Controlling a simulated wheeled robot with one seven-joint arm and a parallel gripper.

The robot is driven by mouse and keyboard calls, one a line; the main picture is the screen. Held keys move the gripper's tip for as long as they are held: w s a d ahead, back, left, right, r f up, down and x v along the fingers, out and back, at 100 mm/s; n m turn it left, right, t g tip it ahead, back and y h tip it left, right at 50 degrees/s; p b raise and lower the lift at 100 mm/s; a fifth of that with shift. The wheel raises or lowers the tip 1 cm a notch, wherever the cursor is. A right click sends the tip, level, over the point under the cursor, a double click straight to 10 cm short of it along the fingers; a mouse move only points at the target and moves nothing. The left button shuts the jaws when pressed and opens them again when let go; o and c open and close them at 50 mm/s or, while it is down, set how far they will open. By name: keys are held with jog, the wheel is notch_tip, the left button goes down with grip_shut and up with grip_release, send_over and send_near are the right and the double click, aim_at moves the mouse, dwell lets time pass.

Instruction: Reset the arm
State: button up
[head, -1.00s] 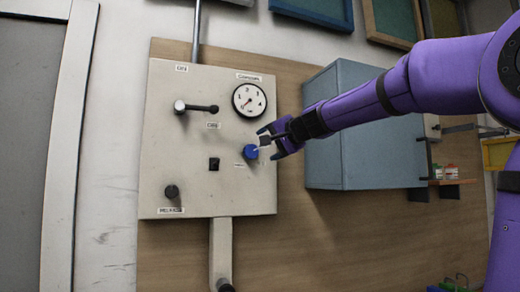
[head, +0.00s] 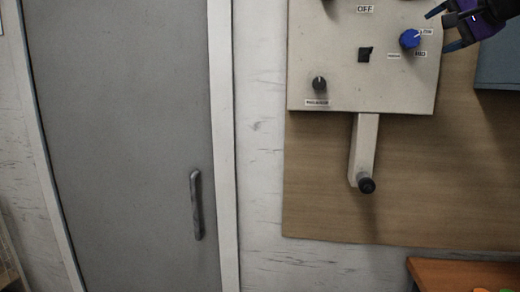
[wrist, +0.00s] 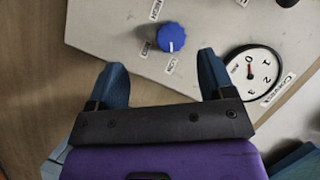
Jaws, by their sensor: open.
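My gripper (head: 438,30) shows at the top right edge of the head view, with its two blue fingers spread and nothing between them. It is just right of the blue knob (head: 410,39) on the beige control panel (head: 330,70). In the wrist view the open fingers (wrist: 160,60) point toward the panel, and the blue knob (wrist: 171,37) lies a little beyond the tips, apart from them. The pressure gauge (wrist: 250,72) is by the right finger. Most of my arm is outside the head view.
A black switch (head: 365,54) and a dark knob (head: 319,84) are on the panel. A lever with a black end (head: 366,184) hangs below it. A grey door (head: 120,130) stands left. A blue-grey box (head: 500,65) is at the right edge, above an orange-brown table (head: 465,272).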

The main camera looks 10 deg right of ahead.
jog(key=s+a+f+n+g+y, duration=0.1)
jog(key=s+a+f+n+g, duration=0.2)
jog(key=s+a+f, duration=0.3)
jog(key=s+a+f+n+g, duration=0.25)
jog(key=s+a+f, duration=0.2)
jog(key=f, duration=0.45)
jog(key=s+a+f+n+g+h, duration=0.1)
jog(key=s+a+f+n+g, duration=0.1)
jog(key=s+f, duration=0.4)
jog(key=s+a+f+n+g+h, duration=0.1)
jog(key=s+a+f+n+g, duration=0.1)
jog(key=s+f, duration=0.4)
notch_tip(320, 180, down, 4)
jog(key=shift+s+r+n+h, duration=0.15)
jog(key=shift+s+n+h, duration=0.2)
jog(key=shift+n, duration=0.3)
jog(key=shift+a+g, duration=0.1)
jog(key=shift+g, duration=0.15)
